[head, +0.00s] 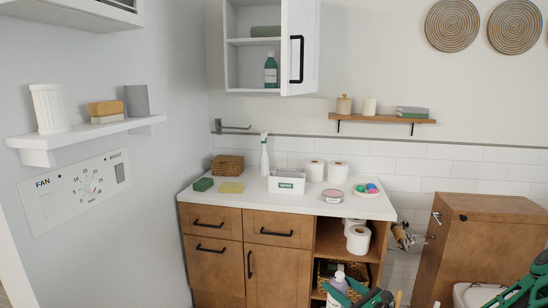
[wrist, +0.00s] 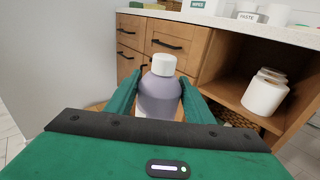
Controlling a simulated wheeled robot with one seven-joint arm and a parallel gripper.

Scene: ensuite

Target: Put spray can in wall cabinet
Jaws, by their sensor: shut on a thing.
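The spray can (wrist: 160,95), a grey-purple cylinder with a rounded shoulder and a white cap, stands upright between the green fingers of my gripper (wrist: 158,100). My gripper is shut on it. In the head view, the can (head: 338,281) and my gripper (head: 350,293) are at the bottom edge, in front of the vanity and below the countertop. The can's lower part is hidden. The white wall cabinet (head: 231,60) hangs high above the counter, well above my gripper. Its door (head: 302,45) is open to the right. A green bottle (head: 270,70) and a green folded item stand inside on separate shelves.
The wooden vanity (head: 215,260) has an open shelf section at right with paper rolls and a basket. Its white countertop (head: 230,203) holds a white spray bottle (head: 264,155), a wipes box (head: 287,182), rolls and soaps. A wooden wall shelf (head: 383,118) is right of the cabinet.

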